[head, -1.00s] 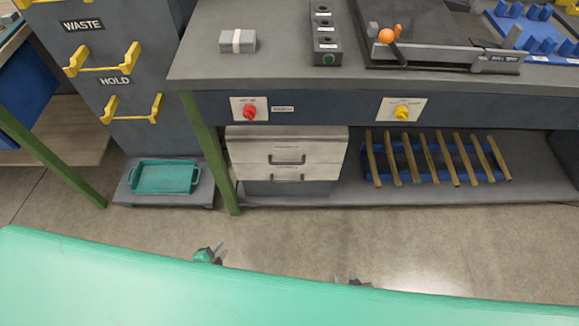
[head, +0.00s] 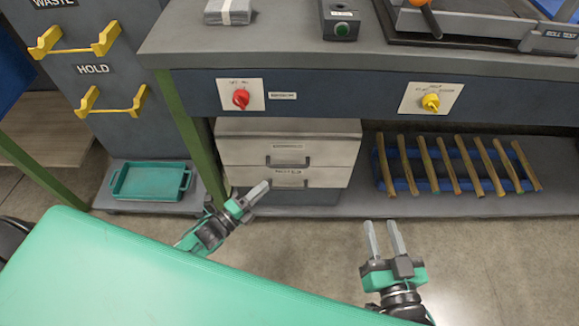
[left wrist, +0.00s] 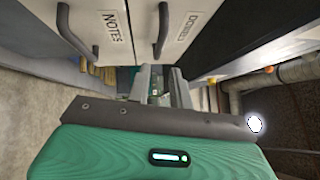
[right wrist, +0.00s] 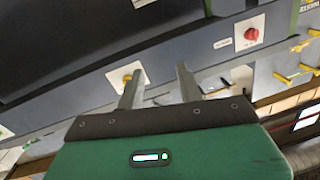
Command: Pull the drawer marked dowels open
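A pale two-drawer unit sits under the bench. The upper drawer (head: 240,150) has a dark bar handle (head: 289,161), and its label reads like dowels in the left wrist view (left wrist: 195,28). The lower drawer (head: 240,176) is labelled notes in the left wrist view (left wrist: 112,35). Both drawers look shut. My left gripper (head: 257,193) is open and empty, low in front of the unit's left part; its fingers also show in the left wrist view (left wrist: 162,85), apart from the handles. My right gripper (head: 384,226) is open and empty, right of the unit, over the floor.
The bench top (head: 270,45) overhangs the drawers, with a red knob (head: 241,98) and a yellow knob (head: 431,102) on its front. A green leg (head: 193,140) stands left of the unit. A blue rack (head: 440,170) of wooden rods lies right. A teal tray (head: 150,181) sits left.

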